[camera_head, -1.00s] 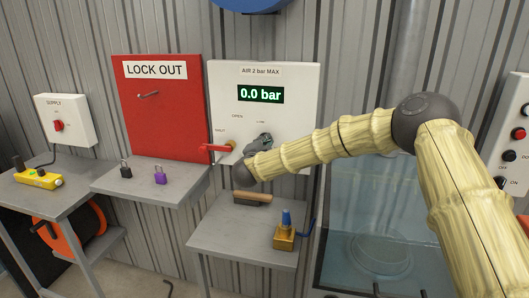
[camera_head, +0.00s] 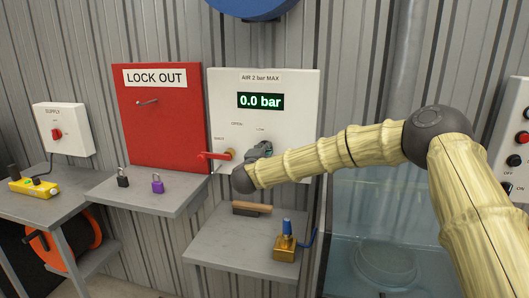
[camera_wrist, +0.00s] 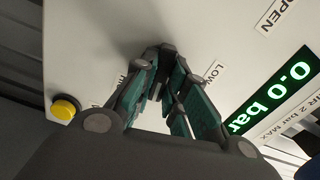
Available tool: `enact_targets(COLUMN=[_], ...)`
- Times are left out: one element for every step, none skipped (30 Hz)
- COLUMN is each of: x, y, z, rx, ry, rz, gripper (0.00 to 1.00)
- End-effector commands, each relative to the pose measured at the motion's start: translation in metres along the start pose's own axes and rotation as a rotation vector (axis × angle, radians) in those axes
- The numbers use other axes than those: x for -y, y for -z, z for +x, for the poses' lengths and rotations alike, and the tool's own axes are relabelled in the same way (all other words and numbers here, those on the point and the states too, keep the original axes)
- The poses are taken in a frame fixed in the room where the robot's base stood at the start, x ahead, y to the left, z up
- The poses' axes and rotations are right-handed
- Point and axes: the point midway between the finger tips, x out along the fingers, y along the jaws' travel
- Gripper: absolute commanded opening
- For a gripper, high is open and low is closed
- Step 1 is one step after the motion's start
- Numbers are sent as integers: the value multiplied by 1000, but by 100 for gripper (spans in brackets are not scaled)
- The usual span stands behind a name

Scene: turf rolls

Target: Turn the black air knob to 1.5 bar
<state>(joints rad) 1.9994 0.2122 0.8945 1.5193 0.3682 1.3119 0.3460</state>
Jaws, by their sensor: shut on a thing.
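The white air panel (camera_head: 293,125) is on the wall, with a green display (camera_head: 259,101) that reads 0.0 bar. My gripper (camera_head: 260,149) is at the panel's lower middle, below the LOW label, and hides the black knob in the head view. In the wrist view my gripper (camera_wrist: 160,62) has its fingers close together against the panel face, shut on the knob. The knob is almost wholly hidden between the fingers, so I cannot read its angle. The display (camera_wrist: 272,92) shows 0.0 bar in the wrist view too.
A red lever (camera_head: 214,155) sticks out just left of my gripper. A yellow button (camera_wrist: 65,108) shows beside the fingers. Below, a shelf (camera_head: 215,245) holds a wooden-handled brush (camera_head: 252,208) and a brass block with a blue top (camera_head: 285,243). A red LOCK OUT board (camera_head: 165,120) is left.

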Motion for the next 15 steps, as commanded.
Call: enact_targets(x=[-4,-4,-4,-4,-3,-3,-3,-2,-2,-2,-2,-2,-2,-1,-1], y=[-1,-1,-1,-1,-1,-1,-1,-1,-1,-1,-1,-1,-1,-1,-1], z=[-1,-1,-1,-1,-1,-1,-1,-1,-1,-1,-1,0,0,-1,-1], rx=[1,1,1,1,1,1,1,1,1,1,1,1,1,1,1], ry=[-4,-4,-4,-4,-4,-3,-3,-3,-2,-2,-2,-2,-2,-1,-1], rz=[-2,-2,-2,-3,-3,-2,-2,-2,-2,-2,-2,-2,-2,-2,-2], gripper=[0,0,22,27,32,36,36,36,36,36,36,36,36,36,36])
